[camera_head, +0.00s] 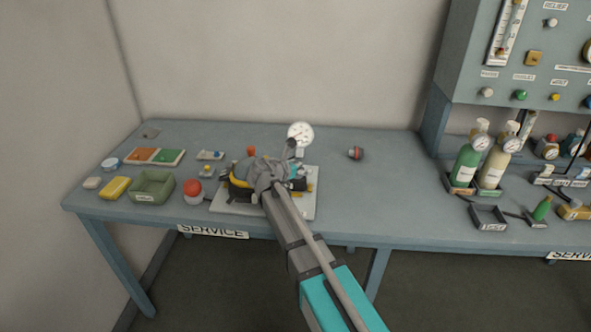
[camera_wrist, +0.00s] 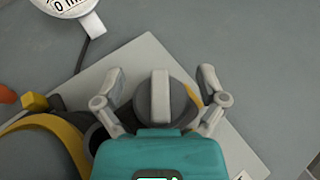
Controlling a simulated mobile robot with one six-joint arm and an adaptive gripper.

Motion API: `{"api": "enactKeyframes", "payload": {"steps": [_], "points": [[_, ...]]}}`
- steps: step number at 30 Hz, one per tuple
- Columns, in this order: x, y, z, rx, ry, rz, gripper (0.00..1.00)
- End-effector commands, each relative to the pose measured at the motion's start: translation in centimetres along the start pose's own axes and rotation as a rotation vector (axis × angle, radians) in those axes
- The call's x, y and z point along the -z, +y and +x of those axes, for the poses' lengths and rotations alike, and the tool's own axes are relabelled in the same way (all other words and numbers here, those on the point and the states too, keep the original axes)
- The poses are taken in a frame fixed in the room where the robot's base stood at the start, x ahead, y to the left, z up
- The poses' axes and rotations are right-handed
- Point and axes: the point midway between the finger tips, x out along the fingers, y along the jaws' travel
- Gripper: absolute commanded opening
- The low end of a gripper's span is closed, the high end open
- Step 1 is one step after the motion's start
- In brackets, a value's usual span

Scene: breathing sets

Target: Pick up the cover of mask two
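In the wrist view a dark round cover (camera_wrist: 184,100) with a raised pale grey bar across it lies between the fingers of my gripper (camera_wrist: 160,73). My gripper is open, one finger on each side of the bar, with gaps visible. Its teal body hides the cover's near part. A larger grey part with a yellow band (camera_wrist: 65,138) is at lower left; it also shows in the head view (camera_head: 238,182). Both are over a pale board (camera_head: 232,207) on the bench. In the head view my arm hides most of this. No mask number is readable.
A gauge (camera_head: 300,132) stands behind the board; its stem shows in the wrist view. Left of the board are a red-topped jar (camera_head: 193,190), a green tray (camera_head: 152,186) and a yellow block (camera_head: 115,187). A small red-and-dark part (camera_head: 355,153) lies right; the bench around it is clear.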

Motion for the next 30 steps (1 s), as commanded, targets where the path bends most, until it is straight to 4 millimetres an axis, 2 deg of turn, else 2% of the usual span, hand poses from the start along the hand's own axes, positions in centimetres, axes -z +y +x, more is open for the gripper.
{"api": "enactKeyframes", "payload": {"steps": [1,6,20,30], "points": [[0.0,0.0,0.0,0.0,0.0,0.0,0.74],[0.0,0.0,0.0,0.001,0.0,0.0,0.43],[-0.1,-0.1,0.0,0.001,0.0,0.001,0.43],[-1.6,-0.1,-0.6,0.002,0.0,0.001,0.43]]}}
